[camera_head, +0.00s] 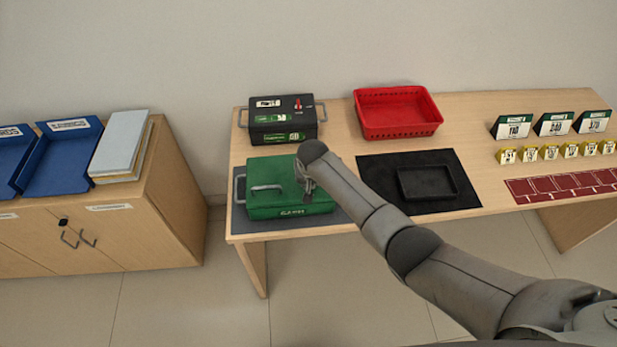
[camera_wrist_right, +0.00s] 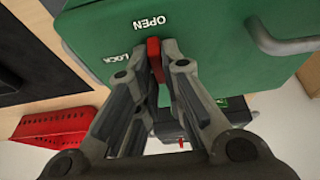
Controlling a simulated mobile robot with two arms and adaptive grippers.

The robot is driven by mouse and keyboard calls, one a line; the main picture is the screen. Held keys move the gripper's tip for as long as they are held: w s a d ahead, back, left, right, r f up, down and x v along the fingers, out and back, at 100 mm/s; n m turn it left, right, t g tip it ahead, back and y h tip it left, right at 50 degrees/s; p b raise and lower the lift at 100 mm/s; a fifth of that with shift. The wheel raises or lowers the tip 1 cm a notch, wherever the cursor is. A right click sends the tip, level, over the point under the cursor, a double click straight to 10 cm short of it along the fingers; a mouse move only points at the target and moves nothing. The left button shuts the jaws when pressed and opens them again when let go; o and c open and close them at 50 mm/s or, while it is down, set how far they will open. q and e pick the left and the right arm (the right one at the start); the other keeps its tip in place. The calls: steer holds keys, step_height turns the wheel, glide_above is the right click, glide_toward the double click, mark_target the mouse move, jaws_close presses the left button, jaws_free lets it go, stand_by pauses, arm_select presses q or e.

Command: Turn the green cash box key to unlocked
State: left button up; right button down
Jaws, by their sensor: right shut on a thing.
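The green cash box (camera_head: 265,172) lies on a dark mat at the counter's left front, its handle on top. My right gripper (camera_head: 308,186) is over the right part of the box, and my arm hides some of the box there. In the right wrist view, the box lid (camera_wrist_right: 215,65) carries white OPEN and LOCK labels. My right gripper (camera_wrist_right: 155,68) is shut on the red key (camera_wrist_right: 154,50), with its fingers on both sides. The key's visible end lies just below OPEN in that picture, with LOCK to its left. My left gripper is not in view.
A black cash box (camera_head: 283,128) with a red key stands behind the green one. A red basket (camera_head: 398,127) is at the back, and a black tray (camera_head: 426,169) lies on a black mat. Number signs (camera_head: 553,125) stand at the right. A cabinet (camera_head: 170,190) is left of the counter.

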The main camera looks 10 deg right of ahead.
stand_by(0.5)
steer(key=c, duration=1.5)
jaws_free()
steer(key=shift+c, duration=0.2)
steer(key=shift+r, duration=0.1)
steer(key=v, duration=1.1)
steer(key=shift+r, duration=0.4)
steer(key=shift+s, duration=0.2)
